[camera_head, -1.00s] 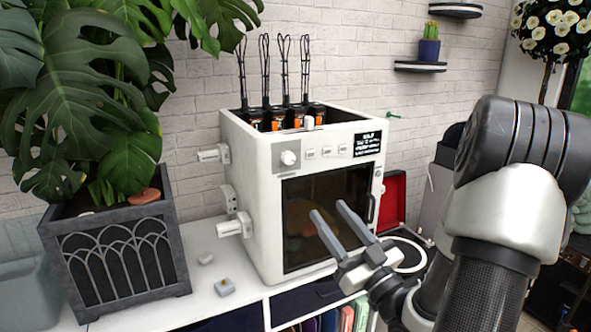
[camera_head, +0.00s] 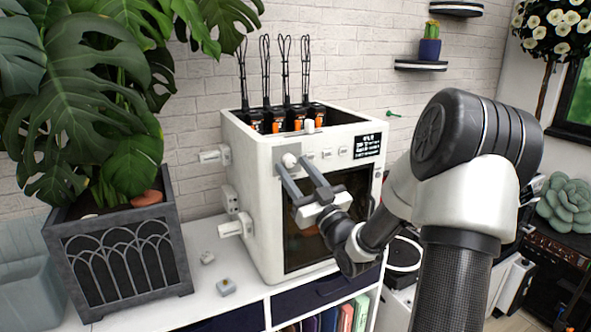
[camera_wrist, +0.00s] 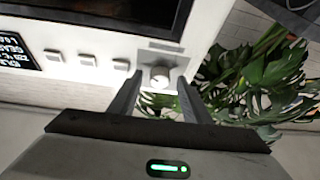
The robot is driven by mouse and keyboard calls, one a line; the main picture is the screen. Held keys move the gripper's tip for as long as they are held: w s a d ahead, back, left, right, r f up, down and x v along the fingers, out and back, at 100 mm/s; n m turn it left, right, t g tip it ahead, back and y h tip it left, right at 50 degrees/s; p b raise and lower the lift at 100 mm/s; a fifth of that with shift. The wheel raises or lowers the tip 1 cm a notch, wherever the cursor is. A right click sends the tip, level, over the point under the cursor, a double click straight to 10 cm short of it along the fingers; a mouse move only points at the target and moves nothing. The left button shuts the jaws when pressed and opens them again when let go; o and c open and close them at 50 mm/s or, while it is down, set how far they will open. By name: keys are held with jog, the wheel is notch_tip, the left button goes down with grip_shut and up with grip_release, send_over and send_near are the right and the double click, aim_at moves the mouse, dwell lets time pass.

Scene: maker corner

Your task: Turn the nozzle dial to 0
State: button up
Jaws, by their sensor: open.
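The nozzle dial (camera_head: 289,160) is a round white knob on a grey plate at the upper left of the front of the white machine (camera_head: 257,240). It also shows in the wrist view (camera_wrist: 160,76), between the two fingers and beyond their tips. My gripper (camera_head: 298,165) is open, with its grey fingers pointing up at the dial. In the head view one fingertip overlaps the dial's plate and the other lies to its right. I cannot tell whether either finger touches the dial. The dial's marks are too small to read.
Several small white buttons (camera_head: 343,151) and a black text display (camera_head: 368,146) lie right of the dial. Below is the machine's dark glass door (camera_head: 300,243). A large plant in a grey planter (camera_head: 120,262) stands at the left. Small blocks (camera_head: 226,287) lie on the white shelf.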

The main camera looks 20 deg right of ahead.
jog(key=shift+c, duration=0.2)
jog(key=c, duration=1)
